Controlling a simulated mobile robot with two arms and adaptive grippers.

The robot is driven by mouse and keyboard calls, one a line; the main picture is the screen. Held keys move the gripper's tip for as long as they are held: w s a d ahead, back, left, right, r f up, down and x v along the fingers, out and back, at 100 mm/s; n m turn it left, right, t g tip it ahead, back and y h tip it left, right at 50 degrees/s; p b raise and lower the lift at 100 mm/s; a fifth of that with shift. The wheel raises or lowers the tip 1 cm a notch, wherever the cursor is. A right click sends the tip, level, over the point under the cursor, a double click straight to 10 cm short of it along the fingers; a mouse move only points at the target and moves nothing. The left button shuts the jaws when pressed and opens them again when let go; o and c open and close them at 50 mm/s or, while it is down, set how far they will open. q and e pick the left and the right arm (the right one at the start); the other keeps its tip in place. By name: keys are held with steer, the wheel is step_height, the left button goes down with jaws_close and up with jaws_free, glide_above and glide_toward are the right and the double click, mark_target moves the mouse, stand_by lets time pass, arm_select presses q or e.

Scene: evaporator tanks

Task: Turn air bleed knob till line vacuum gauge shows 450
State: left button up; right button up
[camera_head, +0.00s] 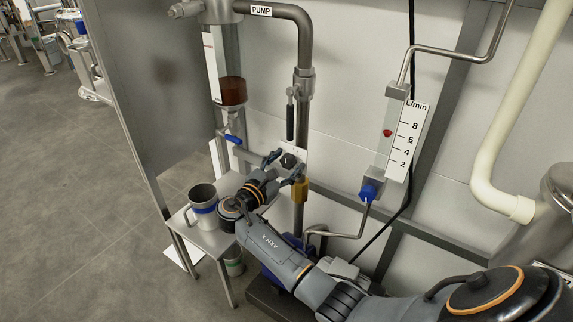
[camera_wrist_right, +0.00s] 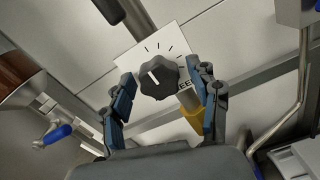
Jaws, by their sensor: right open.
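The air bleed knob (camera_wrist_right: 158,77) is a black lobed knob on a white plate with tick marks, partly lettered "EED". In the wrist view its white pointer line points up and slightly left. In the head view the knob (camera_head: 288,161) shows small on the wall beside the pipe. My right gripper (camera_wrist_right: 165,78) is open, one finger on each side of the knob; a gap shows beside it, and contact cannot be made out. The right gripper (camera_head: 286,166) also shows in the head view. I see no line vacuum gauge. My left gripper is not in view.
A flow meter (camera_head: 411,140) marked L/min, with a red float and blue knob (camera_head: 371,190), hangs to the right. A brass fitting (camera_head: 300,190) is close to my gripper. A steel cup (camera_head: 203,207) stands on a small table. A blue-handled valve (camera_head: 233,139) is left.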

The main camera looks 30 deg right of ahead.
steer(key=shift+c, duration=0.2)
steer(key=c, duration=1.1)
steer(key=shift+c, duration=0.2)
